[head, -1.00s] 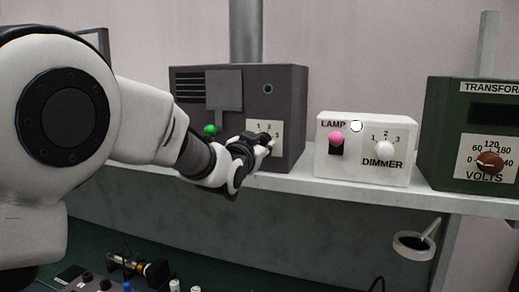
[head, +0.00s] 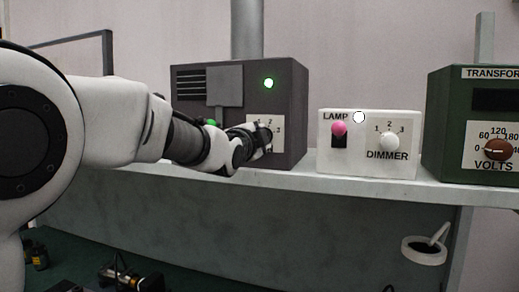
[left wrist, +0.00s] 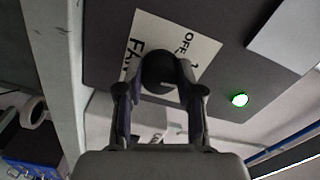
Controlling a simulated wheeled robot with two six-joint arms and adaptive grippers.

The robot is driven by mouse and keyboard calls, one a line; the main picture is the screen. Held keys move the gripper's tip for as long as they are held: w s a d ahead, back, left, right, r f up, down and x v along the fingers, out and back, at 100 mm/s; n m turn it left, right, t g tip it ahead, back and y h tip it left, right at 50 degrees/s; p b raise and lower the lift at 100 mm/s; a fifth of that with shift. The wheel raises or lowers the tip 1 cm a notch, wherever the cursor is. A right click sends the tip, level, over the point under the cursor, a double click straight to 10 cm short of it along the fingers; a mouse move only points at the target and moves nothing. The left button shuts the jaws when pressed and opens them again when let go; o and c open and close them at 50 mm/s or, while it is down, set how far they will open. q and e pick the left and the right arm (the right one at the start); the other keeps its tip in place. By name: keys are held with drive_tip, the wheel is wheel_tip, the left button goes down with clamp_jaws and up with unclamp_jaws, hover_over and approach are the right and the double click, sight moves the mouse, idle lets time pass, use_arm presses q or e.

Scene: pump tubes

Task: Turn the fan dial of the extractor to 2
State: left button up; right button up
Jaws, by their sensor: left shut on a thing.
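The extractor (head: 292,105) is a dark grey box on the shelf in the head view. Its white dial plate (head: 278,142) shows numerals, partly covered by my gripper. The fan dial (left wrist: 157,70) is a dark round knob in the left wrist view, by the letters FAN and OFF. My left gripper (head: 262,138) reaches in from the left and is shut on the dial, one finger on each side. A green lamp (head: 268,83) on the extractor is lit. My right gripper is not in view.
A white box with a pink lamp switch (head: 339,129) and a white dimmer knob (head: 390,141) stands right of the extractor. Beyond it is a green transformer (head: 446,120). The shelf edge (head: 350,189) runs below them. A ring-shaped holder (head: 424,251) hangs underneath.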

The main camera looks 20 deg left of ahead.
use_arm(q)
drive_tip(key=shift+m+b, duration=2.15)
drive_tip(key=shift+m, duration=0.65)
drive_tip(key=o, duration=1.1)
drive_tip(key=shift+o, duration=0.3)
drive_tip(key=shift+d, duration=0.15)
